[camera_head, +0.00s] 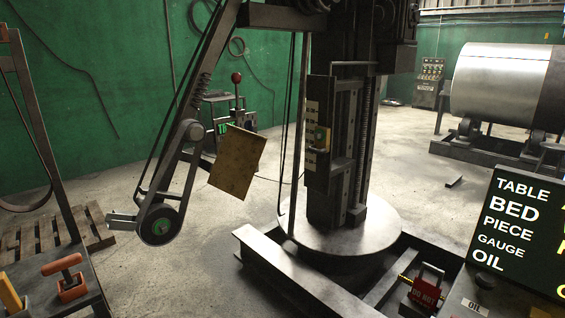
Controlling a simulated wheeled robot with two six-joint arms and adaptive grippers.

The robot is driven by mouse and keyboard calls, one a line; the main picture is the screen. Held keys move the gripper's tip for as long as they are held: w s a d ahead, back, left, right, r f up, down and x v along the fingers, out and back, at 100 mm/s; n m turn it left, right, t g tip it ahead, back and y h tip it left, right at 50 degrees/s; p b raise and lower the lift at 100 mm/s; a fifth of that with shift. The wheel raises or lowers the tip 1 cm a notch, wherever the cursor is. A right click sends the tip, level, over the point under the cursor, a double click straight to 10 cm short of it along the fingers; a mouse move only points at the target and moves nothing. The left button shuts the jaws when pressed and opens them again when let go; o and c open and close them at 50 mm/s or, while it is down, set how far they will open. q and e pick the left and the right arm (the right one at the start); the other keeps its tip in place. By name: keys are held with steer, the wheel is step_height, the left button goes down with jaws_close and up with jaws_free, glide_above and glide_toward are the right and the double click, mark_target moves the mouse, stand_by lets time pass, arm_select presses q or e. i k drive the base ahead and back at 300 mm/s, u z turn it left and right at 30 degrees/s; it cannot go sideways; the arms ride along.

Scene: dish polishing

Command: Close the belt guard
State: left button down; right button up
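A belt-grinding arm (185,140) slants down from the top of the machine column to a dark wheel (159,224) with a green hub. The belt runs along the arm's left side. A worn tan-brown plate (237,162) sits tilted just to the right of the arm's lower part and stands away from the wheel. It may be the belt guard; I cannot tell for sure, and its mounting is partly hidden. A small metal bracket (122,219) sticks out left of the wheel. Neither of my grippers is in view.
The machine column (340,130) stands on a round base (340,232) with steel beams (290,268) around it. A labelled board (511,225) and a red lockout tag (425,288) are at the right. A bench with an orange clamp (70,280) is at the lower left.

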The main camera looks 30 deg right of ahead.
mark_target(238, 157)
steer(key=i, duration=1.35)
steer(key=z, duration=1.9)
